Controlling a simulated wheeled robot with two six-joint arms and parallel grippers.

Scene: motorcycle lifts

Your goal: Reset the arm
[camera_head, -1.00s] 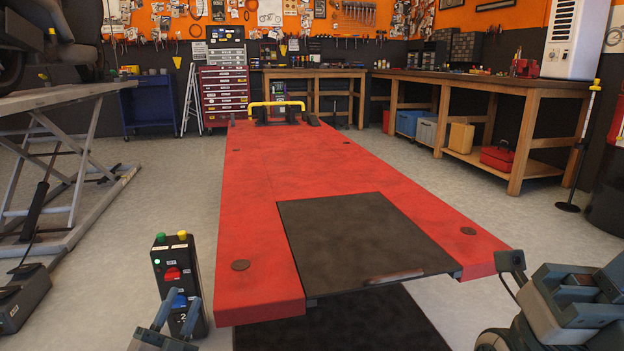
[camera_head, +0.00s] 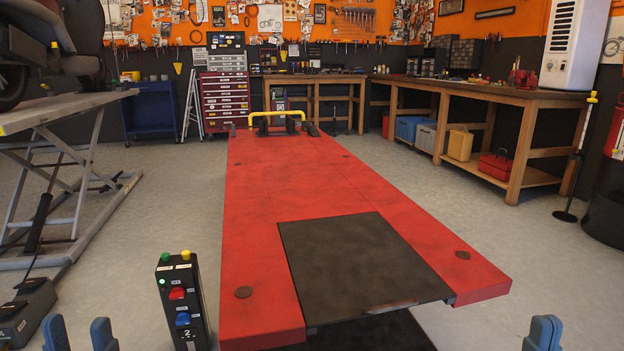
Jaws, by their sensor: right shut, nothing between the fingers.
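My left gripper (camera_head: 79,335) shows at the bottom left edge as two blue fingertips with a clear gap between them, open and empty. It is to the left of the black control box and apart from it. My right gripper (camera_head: 543,334) shows at the bottom right as blue fingertips together, shut with nothing held. The rest of both arms is below the picture. The black control box (camera_head: 183,310) stands upright beside the red lift, with green and yellow buttons on top and a red and a blue switch on its front.
The low red motorcycle lift (camera_head: 330,180) fills the middle, with a dark plate (camera_head: 365,265) at its near end. A raised lift (camera_head: 60,150) carries a motorcycle at left. A workbench (camera_head: 480,90) runs along the right.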

